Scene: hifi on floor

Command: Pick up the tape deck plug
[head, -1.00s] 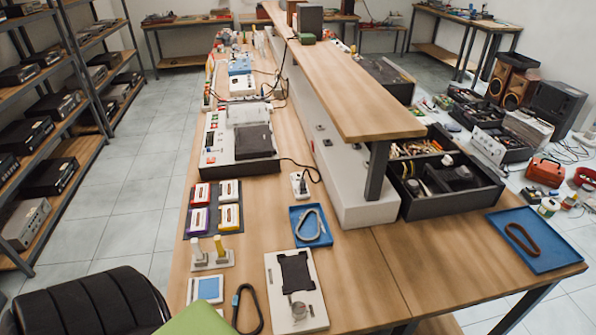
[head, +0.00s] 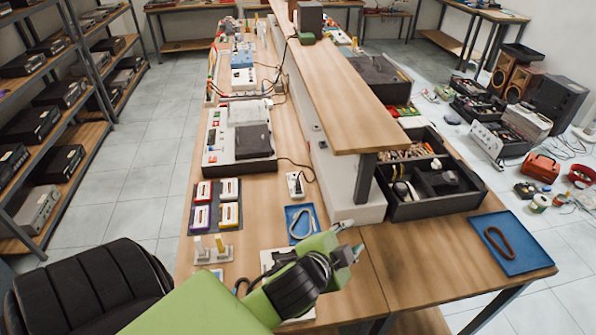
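A white socket block (head: 296,184) stands on the bench, with a black cable (head: 300,164) curving to it from the right side of a grey and black deck-like unit (head: 238,150). The plug at the cable's end is too small to make out apart from the block. My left gripper (head: 352,238) is over the bench, nearer than the socket block and to its right. Its fingers look apart, with nothing between them. My green forearm and black wrist hide part of the near bench. My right gripper is not in view.
A blue tray (head: 292,237) with a pale looped belt lies just left of the gripper. A long raised shelf (head: 350,90) and white panel run along the bench's middle. A black divided box (head: 430,208) and another blue tray (head: 530,263) are right. Cassettes (head: 200,217) lie left.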

